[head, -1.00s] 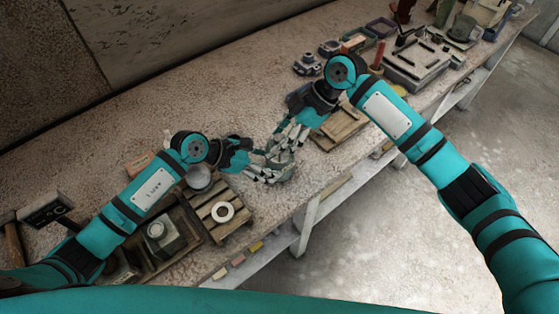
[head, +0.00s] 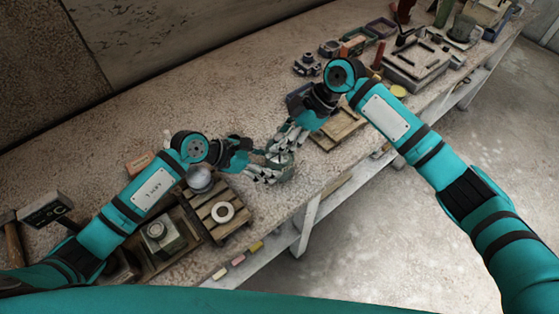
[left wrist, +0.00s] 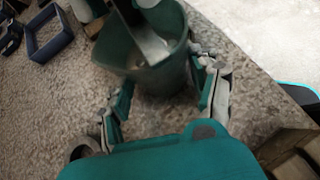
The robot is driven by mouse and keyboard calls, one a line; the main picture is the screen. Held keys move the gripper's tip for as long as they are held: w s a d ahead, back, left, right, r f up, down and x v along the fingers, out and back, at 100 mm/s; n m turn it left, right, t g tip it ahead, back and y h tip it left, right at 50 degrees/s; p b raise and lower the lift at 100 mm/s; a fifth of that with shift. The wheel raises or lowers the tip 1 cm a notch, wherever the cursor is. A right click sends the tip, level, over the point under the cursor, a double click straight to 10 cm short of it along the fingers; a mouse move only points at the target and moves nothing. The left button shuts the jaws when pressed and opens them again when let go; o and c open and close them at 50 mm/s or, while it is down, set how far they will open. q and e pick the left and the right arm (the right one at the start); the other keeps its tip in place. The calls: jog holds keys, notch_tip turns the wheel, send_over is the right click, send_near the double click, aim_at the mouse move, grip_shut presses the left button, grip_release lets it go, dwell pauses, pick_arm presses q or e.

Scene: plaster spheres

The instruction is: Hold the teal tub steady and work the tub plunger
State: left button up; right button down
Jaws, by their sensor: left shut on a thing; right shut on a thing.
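The teal tub (left wrist: 152,75) fills the upper middle of the left wrist view, its open rim toward me. In the head view the tub (head: 284,173) is small on the bench and partly covered by fingers. My left gripper (head: 268,172) is shut on the tub, with its fingers on either side of the wall in the left wrist view (left wrist: 165,92). My right gripper (head: 284,143) is above the tub, shut on the tub plunger, which is mostly hidden. A grey, flat-sided piece reaches down into the tub in the left wrist view; I cannot tell whether it is plunger or finger.
A wooden board (head: 340,131) lies to the right. The bench's front edge is close to the tub.

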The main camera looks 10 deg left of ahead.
dwell(0.4)
jog(key=shift+r, duration=2.15)
jog(key=shift+f, duration=2.25)
jog(key=shift+r, duration=0.15)
